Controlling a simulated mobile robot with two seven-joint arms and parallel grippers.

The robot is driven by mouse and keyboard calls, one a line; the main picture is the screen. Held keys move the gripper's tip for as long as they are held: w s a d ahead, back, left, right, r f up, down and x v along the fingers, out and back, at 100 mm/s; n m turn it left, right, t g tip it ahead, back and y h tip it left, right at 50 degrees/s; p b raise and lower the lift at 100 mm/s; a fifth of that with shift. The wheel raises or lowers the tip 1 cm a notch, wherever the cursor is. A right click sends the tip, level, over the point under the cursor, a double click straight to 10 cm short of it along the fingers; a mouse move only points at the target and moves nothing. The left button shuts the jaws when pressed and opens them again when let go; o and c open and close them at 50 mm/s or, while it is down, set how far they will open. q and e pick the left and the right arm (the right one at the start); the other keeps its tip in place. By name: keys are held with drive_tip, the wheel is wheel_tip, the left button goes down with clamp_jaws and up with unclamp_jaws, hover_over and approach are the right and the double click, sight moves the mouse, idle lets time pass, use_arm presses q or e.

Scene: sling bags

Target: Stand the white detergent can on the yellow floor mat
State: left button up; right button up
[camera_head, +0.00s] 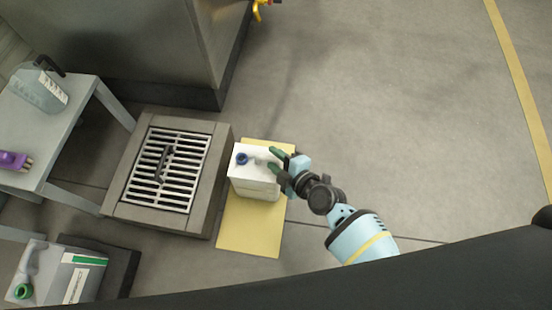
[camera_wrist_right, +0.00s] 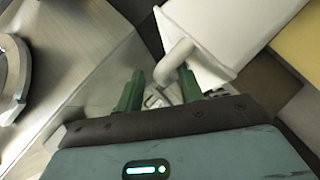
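The white detergent can (camera_head: 254,182) with a blue cap (camera_head: 242,158) is upright over the yellow floor mat (camera_head: 250,232), near its far end. Whether its base touches the mat is hard to tell. My right gripper (camera_head: 275,161) is at the can's top right, by the handle. In the right wrist view the can (camera_wrist_right: 225,28) is at the top, and its handle (camera_wrist_right: 174,62) reaches down toward the gap between the green fingers of my right gripper (camera_wrist_right: 162,90). The fingers stand apart, with no clear grip on the handle. My left gripper is out of view.
A raised drain block with a metal grate (camera_head: 165,168) stands left of the mat. A table (camera_head: 30,130) at the left holds a grey jug (camera_head: 42,88) and a purple item (camera_head: 14,160). Another can (camera_head: 62,272) is at lower left. Floor to the right is clear.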

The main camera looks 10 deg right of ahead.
drive_tip(key=p+v, duration=0.4)
drive_tip(key=v, duration=0.8)
drive_tip(key=shift+r, duration=0.15)
